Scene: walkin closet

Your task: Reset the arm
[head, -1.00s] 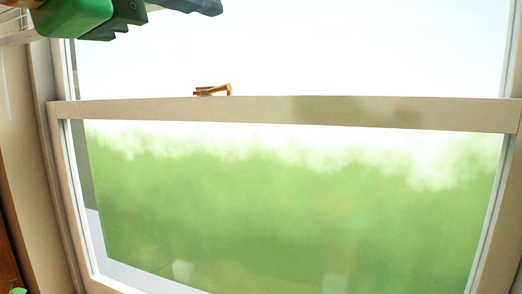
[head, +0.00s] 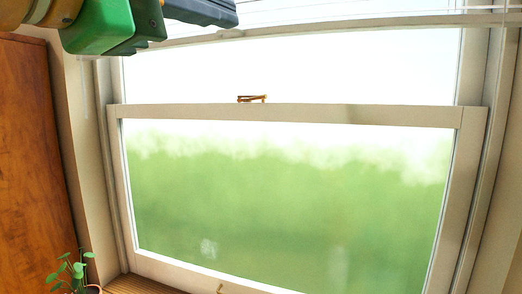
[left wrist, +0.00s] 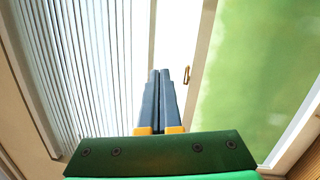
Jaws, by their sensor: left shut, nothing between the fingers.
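My left gripper (head: 236,14) reaches in from the upper left of the head view, in front of the top part of the window. In the left wrist view its two dark fingers (left wrist: 159,72) lie together, shut and empty. A brass window latch (head: 252,99) sits on the middle rail of the window (head: 300,112). The latch also shows in the left wrist view (left wrist: 187,75), just right of the fingertips and apart from them as far as I can tell. My right gripper is not in view.
White blinds (left wrist: 75,60) hang beside the gripper in the left wrist view. A wooden panel (head: 35,170) stands at the left of the head view. A small green plant (head: 75,270) is at the lower left, by a wooden sill (head: 145,284).

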